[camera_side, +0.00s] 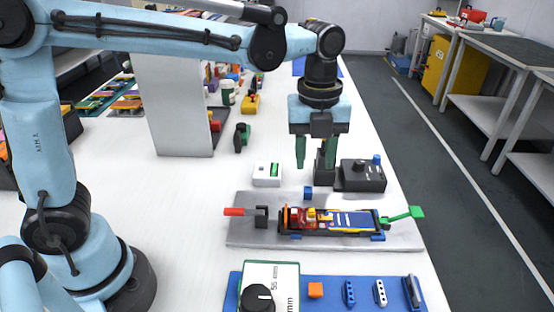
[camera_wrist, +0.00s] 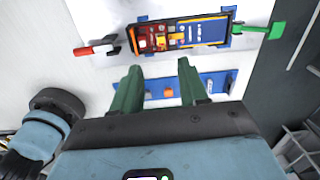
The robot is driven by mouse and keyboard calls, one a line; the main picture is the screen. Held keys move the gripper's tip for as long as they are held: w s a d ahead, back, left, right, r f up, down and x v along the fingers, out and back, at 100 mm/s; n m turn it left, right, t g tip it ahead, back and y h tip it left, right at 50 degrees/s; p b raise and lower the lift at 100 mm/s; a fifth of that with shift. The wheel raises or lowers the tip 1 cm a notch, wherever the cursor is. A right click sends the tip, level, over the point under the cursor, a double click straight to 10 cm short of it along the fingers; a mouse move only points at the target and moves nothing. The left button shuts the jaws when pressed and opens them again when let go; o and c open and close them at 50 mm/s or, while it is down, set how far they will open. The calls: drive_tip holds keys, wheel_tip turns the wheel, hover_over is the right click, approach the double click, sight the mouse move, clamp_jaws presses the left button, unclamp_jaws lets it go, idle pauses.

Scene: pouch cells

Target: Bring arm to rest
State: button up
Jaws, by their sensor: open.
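My gripper (camera_side: 315,160) hangs pointing down above the table, behind the grey fixture plate (camera_side: 240,228). Its two green fingers are apart with nothing between them, as the wrist view also shows (camera_wrist: 158,92). On the plate sits a device (camera_side: 335,219) with a blue pouch cell, red and yellow parts and a dark frame. In the wrist view the device (camera_wrist: 180,36) lies beyond the fingertips. A red-tipped clamp (camera_side: 240,212) is at its left and a green lever (camera_side: 403,214) at its right.
A white box (camera_side: 267,174) and a black box with a knob (camera_side: 362,176) stand near my gripper. A blue mat (camera_side: 330,301) with small parts and a dial panel (camera_side: 268,275) lies in front. A grey upright panel (camera_side: 180,105) stands at the left. The table's right side is mostly clear.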

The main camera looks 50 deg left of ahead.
drive_tip(key=s+a+f+n+t, duration=0.1)
drive_tip(key=s+a+n+t, duration=0.2)
drive_tip(key=n, duration=1)
drive_tip(key=s+a+f+n+t, duration=0.1)
drive_tip(key=s+a+n+t, duration=0.3)
drive_tip(key=a+n, duration=0.5)
drive_tip(key=s+n, duration=0.2)
drive_tip(key=n, duration=0.2)
drive_tip(key=shift+s, duration=0.15)
